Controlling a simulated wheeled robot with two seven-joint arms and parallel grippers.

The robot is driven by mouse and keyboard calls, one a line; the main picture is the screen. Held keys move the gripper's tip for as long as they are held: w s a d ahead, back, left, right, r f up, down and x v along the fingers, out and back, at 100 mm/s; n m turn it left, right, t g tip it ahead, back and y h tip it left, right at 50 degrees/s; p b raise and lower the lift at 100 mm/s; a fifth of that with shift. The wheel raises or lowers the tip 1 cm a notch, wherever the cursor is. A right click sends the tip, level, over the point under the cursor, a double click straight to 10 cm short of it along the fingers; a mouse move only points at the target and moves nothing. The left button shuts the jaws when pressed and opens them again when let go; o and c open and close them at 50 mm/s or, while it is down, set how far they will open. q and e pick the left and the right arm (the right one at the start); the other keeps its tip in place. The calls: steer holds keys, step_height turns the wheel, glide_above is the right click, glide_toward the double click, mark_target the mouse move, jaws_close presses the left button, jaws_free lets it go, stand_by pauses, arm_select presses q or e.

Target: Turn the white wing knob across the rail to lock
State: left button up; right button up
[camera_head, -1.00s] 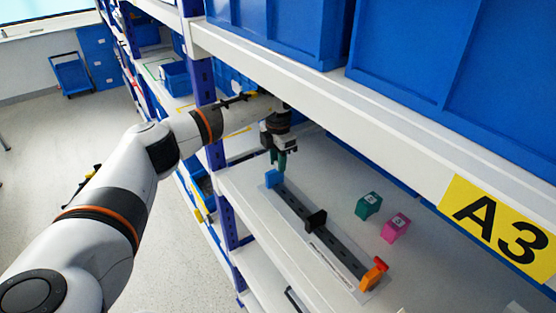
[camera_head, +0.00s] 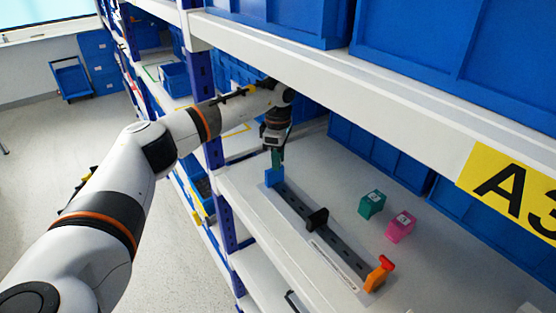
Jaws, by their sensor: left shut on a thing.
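A dark grey rail (camera_head: 340,252) lies on a pale plate on the shelf. It has a blue block (camera_head: 274,177) at its far end, a black piece (camera_head: 317,219) near the middle and an orange piece with a red top (camera_head: 379,274) at the near end. I cannot make out a white wing knob. My left gripper (camera_head: 277,150) points down over the far end of the rail. It is shut on a small dark green piece (camera_head: 276,158), just above or behind the blue block; whether they touch is unclear. My right gripper is not in view.
A green cube (camera_head: 371,204) and a pink cube (camera_head: 400,226) stand on the shelf right of the rail. The upper shelf beam (camera_head: 370,90) with blue bins crosses above. A blue upright (camera_head: 202,80) stands left of the gripper. The shelf around the cubes is clear.

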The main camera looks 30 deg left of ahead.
arm_select(q)
steer(key=m, duration=0.3)
steer(key=shift+m+b, duration=0.35)
steer(key=shift+m, duration=0.05)
steer(key=m, duration=0.4)
steer(key=shift+r, duration=0.1)
steer(key=shift+w, duration=0.1)
steer(key=o, duration=1)
steer(key=shift+b, duration=0.3)
